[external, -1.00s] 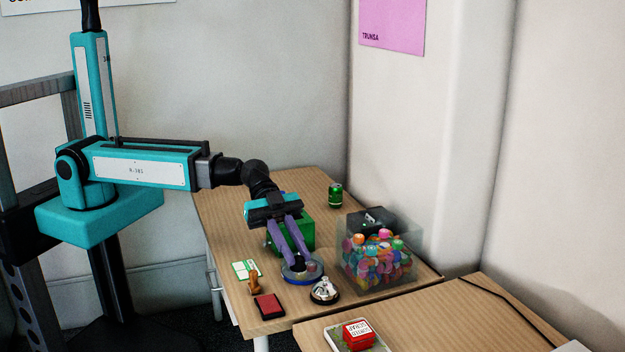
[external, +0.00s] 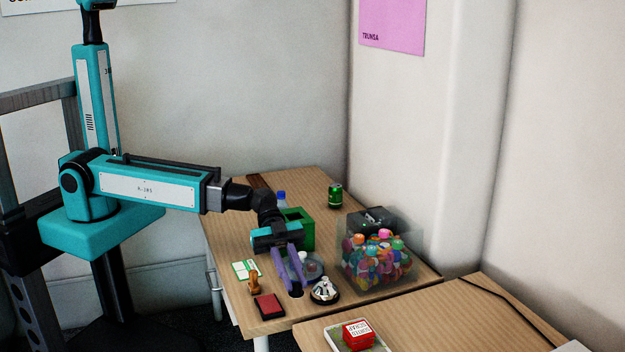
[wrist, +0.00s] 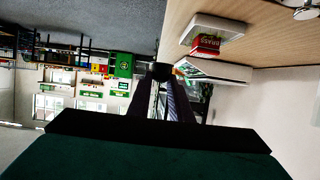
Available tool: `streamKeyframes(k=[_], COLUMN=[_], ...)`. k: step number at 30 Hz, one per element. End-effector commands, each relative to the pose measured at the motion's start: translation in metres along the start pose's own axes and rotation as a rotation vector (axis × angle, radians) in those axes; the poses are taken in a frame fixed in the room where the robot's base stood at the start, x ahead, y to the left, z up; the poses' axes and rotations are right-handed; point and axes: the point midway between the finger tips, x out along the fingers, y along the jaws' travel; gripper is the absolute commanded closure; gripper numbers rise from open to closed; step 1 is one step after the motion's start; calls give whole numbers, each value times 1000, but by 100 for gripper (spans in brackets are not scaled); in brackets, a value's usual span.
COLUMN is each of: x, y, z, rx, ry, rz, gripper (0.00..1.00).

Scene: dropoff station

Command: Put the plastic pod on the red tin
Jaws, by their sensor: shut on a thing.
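My gripper (external: 294,289) points down over the front of the desk, and its purple fingers are shut on a small dark thing, which I take to be the plastic pod (external: 296,293). The wrist view also shows this dark pod (wrist: 160,71) between the fingertips. Most of it is hidden by the fingers. The red tin (external: 358,333) has a white label and sits on a pale flat item on the nearer desk, to the right of my gripper and closer to the camera. The tin also shows in the wrist view (wrist: 206,44).
A green box (external: 308,236) stands behind.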

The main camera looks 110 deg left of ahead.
Motion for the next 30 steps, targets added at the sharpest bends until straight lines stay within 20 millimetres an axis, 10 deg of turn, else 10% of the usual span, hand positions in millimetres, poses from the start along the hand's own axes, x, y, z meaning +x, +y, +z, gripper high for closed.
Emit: streamKeyframes(k=[30], x=[72], y=[-70], z=[-21], rx=[-1], ry=[0], rz=[0], gripper=[100])
